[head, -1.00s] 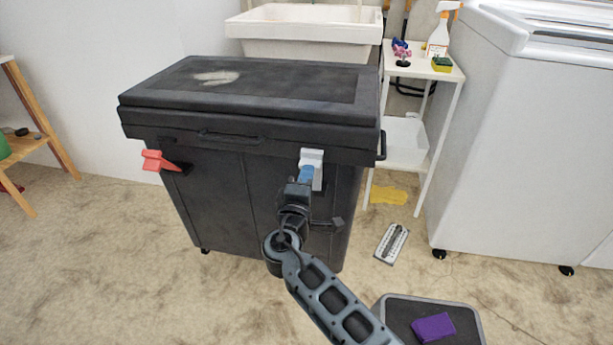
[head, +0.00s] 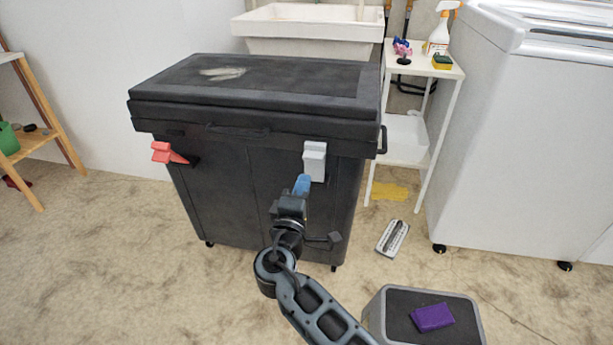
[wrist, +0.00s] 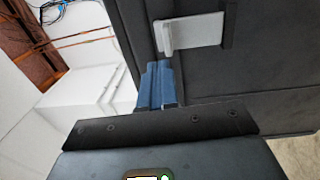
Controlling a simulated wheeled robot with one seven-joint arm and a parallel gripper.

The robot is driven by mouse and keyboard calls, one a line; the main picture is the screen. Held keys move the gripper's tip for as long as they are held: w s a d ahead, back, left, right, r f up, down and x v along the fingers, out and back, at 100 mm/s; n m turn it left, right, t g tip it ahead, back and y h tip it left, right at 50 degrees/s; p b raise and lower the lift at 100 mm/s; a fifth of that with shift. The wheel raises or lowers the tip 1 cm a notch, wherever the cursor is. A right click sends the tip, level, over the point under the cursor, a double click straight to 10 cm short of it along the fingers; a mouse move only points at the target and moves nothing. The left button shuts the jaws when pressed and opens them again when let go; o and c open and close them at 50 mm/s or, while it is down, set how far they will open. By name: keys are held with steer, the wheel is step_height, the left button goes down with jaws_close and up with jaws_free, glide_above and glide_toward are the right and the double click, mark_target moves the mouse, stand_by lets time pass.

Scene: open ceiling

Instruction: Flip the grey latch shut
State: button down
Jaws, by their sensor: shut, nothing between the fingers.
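The grey latch (head: 314,161) is a pale block on the right of the black chest's front (head: 215,200), just under the lid (head: 260,78). It stands upright along the front, its upper end near the lid's lower edge. In the wrist view the latch (wrist: 192,34) runs from a dark mount toward the lid's rim; I cannot tell whether it is fully seated. My gripper (head: 302,185) is shut and empty, its blue fingertips just below the latch. In the wrist view the fingers (wrist: 156,86) are close together near the latch's free end, with a small gap apparent.
A red latch (head: 168,153) sticks out on the chest's left. A white shelf stand (head: 408,155) and white machine (head: 520,150) are at right.

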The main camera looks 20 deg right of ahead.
steer(key=v, duration=0.6)
steer(key=shift+r+p, duration=0.25)
steer(key=shift+p, duration=0.05)
steer(key=shift+s, duration=0.15)
